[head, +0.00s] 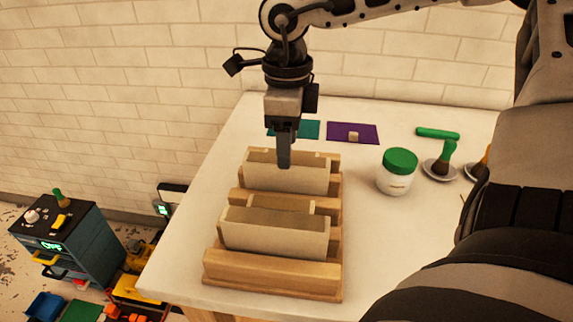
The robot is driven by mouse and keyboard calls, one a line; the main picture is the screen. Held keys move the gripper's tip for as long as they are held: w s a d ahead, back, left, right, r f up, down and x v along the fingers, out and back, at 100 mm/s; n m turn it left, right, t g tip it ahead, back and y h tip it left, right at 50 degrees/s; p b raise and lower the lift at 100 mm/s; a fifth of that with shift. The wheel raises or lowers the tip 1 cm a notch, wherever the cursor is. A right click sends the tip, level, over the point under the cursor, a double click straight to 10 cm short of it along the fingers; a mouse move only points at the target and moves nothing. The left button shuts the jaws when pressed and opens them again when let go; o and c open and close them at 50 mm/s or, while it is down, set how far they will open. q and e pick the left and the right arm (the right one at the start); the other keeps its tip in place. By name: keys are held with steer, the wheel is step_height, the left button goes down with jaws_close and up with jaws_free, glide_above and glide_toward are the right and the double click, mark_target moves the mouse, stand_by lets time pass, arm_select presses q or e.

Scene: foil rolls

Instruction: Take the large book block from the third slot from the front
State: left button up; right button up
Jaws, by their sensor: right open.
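A wooden slotted rack (272,270) stands on the white table. One large pale book block (275,235) stands upright near the front of the rack. Another large pale book block (270,177) stands upright towards the back; I cannot count clearly which slot it occupies. My right gripper (284,160) points straight down at this rear block and is open. Its near finger overlaps the block's front face in the picture; the other finger is hidden behind it. I cannot tell whether the fingers touch the block. My left gripper is not in view.
A white jar with a green lid (398,172) stands right of the rack. The table's right front is clear.

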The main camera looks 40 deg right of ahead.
mark_target(287, 183)
steer(key=shift+w+f, duration=0.1)
steer(key=shift+f, duration=1.3)
jaws_close()
steer(key=shift+r, duration=0.1)
